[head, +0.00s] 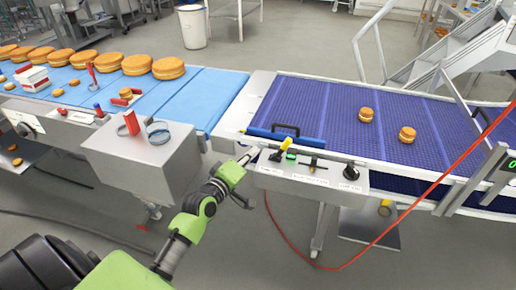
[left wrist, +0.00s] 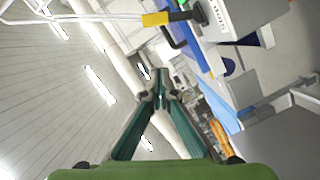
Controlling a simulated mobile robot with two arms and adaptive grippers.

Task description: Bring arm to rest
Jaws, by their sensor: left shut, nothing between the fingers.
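My left arm reaches in from the bottom left of the head view. Its gripper (head: 246,157) is at the left end of the conveyor's control box (head: 310,178), close to the yellow-tipped handle (head: 283,146). I cannot tell whether it touches the box. In the left wrist view the gripper's fingers (left wrist: 160,78) meet at their tips with nothing between them. The yellow-tipped handle also shows there, beyond the tips (left wrist: 168,18). My right gripper is not in view.
A purple belt (head: 340,110) with two small filled rounds (head: 407,134) lies right. A blue belt (head: 190,95) with several large rounds (head: 168,68) lies left, behind a grey metal box (head: 140,155). A red cable (head: 400,207) hangs at right. The floor in front is partly open.

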